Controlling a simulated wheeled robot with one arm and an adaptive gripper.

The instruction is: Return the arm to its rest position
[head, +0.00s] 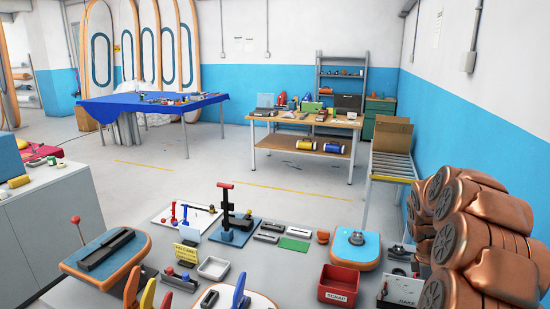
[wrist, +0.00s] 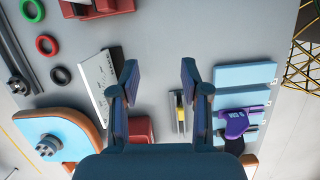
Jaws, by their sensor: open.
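My gripper (wrist: 160,75) shows in the wrist view with its two dark blue fingers spread apart. Nothing is between the fingers. It hangs over a grey work table (wrist: 165,30), and I cannot tell the exact height. A small tool with a yellow part (wrist: 180,112) lies beside the right finger. The gripper does not show in the head view.
A board piece with a valve (head: 356,239) also shows in the wrist view (wrist: 50,147). A red scrap bin (head: 338,285) and a black-and-red stand (head: 232,215) are on the table. Pale blue blocks (wrist: 245,76) lie right of the gripper. Floor behind the table (head: 290,180) is clear.

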